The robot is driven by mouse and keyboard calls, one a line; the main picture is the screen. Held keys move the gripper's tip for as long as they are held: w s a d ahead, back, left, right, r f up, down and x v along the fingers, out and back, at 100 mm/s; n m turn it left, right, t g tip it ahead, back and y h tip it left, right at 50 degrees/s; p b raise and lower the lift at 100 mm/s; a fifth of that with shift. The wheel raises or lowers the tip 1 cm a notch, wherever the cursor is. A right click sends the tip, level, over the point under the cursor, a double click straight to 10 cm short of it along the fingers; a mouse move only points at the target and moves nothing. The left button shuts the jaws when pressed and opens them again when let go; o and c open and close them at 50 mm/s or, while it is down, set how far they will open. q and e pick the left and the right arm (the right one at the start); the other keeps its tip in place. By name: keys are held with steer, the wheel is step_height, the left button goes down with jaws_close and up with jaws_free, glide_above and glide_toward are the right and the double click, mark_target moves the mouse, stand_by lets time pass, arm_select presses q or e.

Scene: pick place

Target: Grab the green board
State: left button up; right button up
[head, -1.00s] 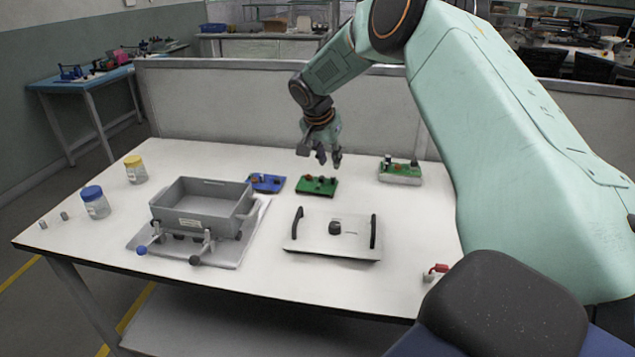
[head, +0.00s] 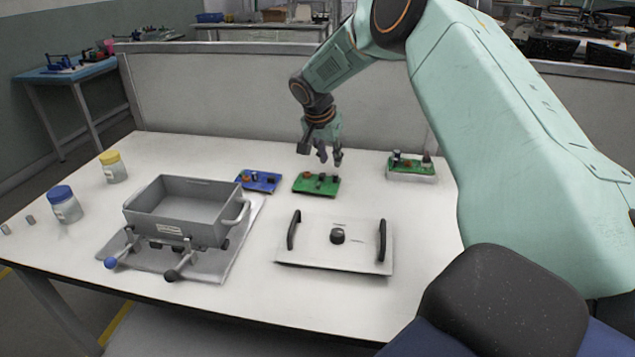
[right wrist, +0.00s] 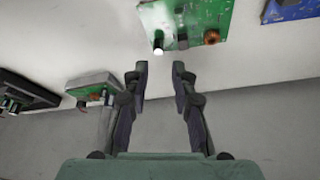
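A green board (head: 316,187) with small parts on it lies flat on the white table, just below my right gripper (head: 324,156) in the head view. My right gripper hangs above the table near the board's far edge. In the right wrist view its two fingers (right wrist: 160,76) are apart with nothing between them, and the green board (right wrist: 205,14) is beyond the tips, partly cut off by the top edge. A second green board (head: 412,164) sits on a pale block at the right; it also shows in the right wrist view (right wrist: 88,92). My left gripper does not show.
A blue board (head: 259,181) lies left of the green board. A grey bin (head: 160,226) on a plate with clamps and a flat lid (head: 357,258) with black handles stand in front. Jars (head: 64,208) are at the left. A partition (head: 235,100) stands behind the table.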

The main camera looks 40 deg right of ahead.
mark_target(335, 175)
steer(key=shift+s+f, duration=0.2)
steer(key=shift+f, duration=0.15)
steer(key=shift+s+f, duration=0.1)
steer(key=shift+f, duration=0.1)
steer(key=x, duration=0.2)
steer(key=b+x, duration=0.1)
steer(key=x, duration=0.2)
steer(key=shift+w+d+f+b, duration=0.3)
steer(key=shift+b, duration=0.05)
steer(key=shift+s+r, duration=0.1)
steer(key=shift+s, duration=0.1)
steer(key=shift+w+d, duration=0.15)
steer(key=shift+c, duration=0.7)
steer(key=c, duration=0.3)
jaws_close()
